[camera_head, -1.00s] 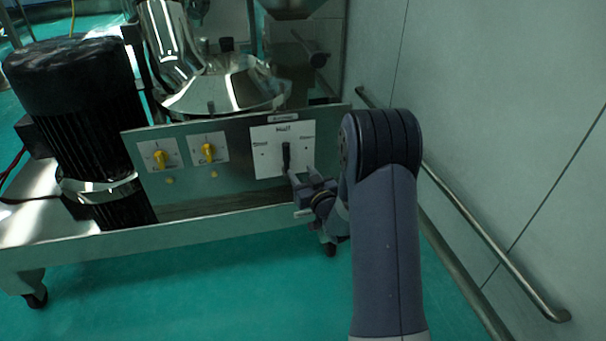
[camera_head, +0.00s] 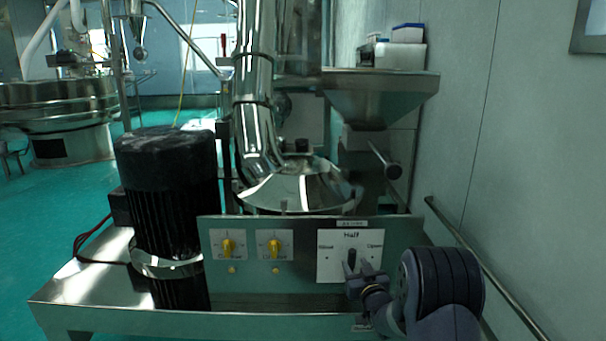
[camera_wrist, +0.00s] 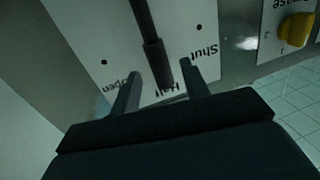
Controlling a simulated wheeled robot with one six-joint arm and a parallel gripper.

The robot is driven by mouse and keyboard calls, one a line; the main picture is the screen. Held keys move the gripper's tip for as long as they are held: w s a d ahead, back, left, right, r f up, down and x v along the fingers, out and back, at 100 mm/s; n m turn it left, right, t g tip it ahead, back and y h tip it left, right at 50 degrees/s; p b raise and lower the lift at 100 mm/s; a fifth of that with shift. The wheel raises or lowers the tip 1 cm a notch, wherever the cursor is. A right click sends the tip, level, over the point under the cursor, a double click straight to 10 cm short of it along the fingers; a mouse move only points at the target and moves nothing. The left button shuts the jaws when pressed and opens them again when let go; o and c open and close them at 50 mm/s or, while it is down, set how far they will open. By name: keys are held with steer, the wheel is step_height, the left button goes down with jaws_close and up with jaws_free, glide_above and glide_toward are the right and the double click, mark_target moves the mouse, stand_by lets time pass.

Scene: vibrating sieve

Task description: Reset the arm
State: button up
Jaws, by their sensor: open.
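My gripper (camera_head: 360,270) is at the front of the white lever plate (camera_head: 328,268) on the machine's grey panel. In the wrist view, its two dark fingers (camera_wrist: 160,88) are apart. The black lever (camera_wrist: 150,45) runs between them in the picture, with a gap on each side. I cannot tell how deep the fingers reach around it. The lever stands about upright below the word "Half", between a left and a right mark.
Two yellow knobs (camera_head: 228,247) (camera_head: 274,247) sit left of the lever plate. A black motor (camera_head: 168,190) stands further left on the steel base. A wall with a handrail (camera_head: 490,285) is close on the right. Open green floor (camera_head: 60,215) lies at the left.

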steer(key=shift+w+a, duration=0.25)
steer(key=shift+w, duration=0.9)
steer(key=shift+w+d+r, duration=0.1)
steer(key=shift+r, duration=0.05)
steer(key=shift+d+m+p, duration=0.15)
steer(key=shift+m+p, duration=0.15)
steer(key=shift+p, duration=0.15)
steer(key=shift+f, duration=0.2)
